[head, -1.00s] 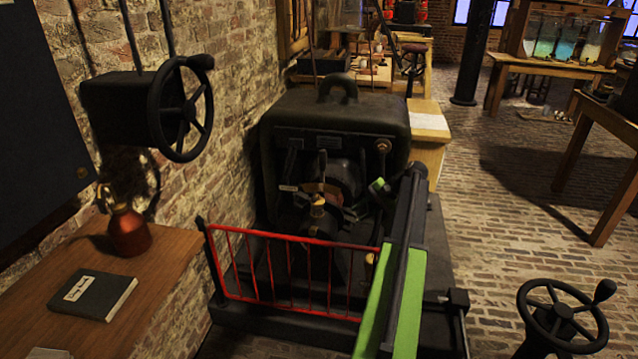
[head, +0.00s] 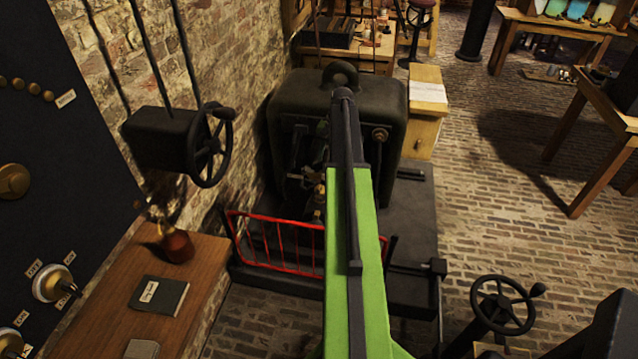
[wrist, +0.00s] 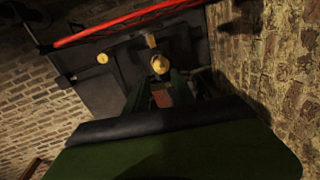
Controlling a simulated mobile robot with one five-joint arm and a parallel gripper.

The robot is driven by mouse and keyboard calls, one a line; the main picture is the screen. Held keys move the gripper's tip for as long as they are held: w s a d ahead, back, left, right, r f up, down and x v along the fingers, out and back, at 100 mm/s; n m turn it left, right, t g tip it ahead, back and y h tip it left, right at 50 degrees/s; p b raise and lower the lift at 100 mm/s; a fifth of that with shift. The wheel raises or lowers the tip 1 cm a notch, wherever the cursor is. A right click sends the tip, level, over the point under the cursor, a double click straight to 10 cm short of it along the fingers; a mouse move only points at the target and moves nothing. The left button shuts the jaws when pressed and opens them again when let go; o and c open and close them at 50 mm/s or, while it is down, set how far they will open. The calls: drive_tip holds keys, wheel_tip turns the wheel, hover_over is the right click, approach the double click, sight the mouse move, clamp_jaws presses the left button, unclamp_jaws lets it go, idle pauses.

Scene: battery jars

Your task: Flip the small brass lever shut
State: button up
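A small brass fitting (head: 319,188) shows on the front of the black machine (head: 340,95), just left of my arm in the head view. In the wrist view, a brass piece (wrist: 160,64) with a short upright stem stands near the upper middle; it looks like the small lever, but its exact position is too dark to read. My arm (head: 355,260) reaches forward over the red railing toward the machine. My gripper (wrist: 160,92) is dark and poorly lit in the wrist view, below the brass piece and apparently apart from it.
The red railing (head: 275,240) stands before the machine. A brick wall and a black box with a handwheel (head: 210,145) are at left. A wooden table (head: 205,270) holds a book and a copper bottle. Another handwheel (head: 502,305) is at lower right.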

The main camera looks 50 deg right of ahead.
sight(319, 189)
drive_tip(key=w+f+b, duration=0.1)
drive_tip(key=f+b, duration=0.4)
drive_tip(key=w+a+f+b, duration=0.1)
drive_tip(key=f+b, duration=1.1)
drive_tip(key=shift+w+a+f, duration=0.1)
drive_tip(key=shift+w+a, duration=0.1)
drive_tip(key=shift+w, duration=0.2)
clamp_jaws()
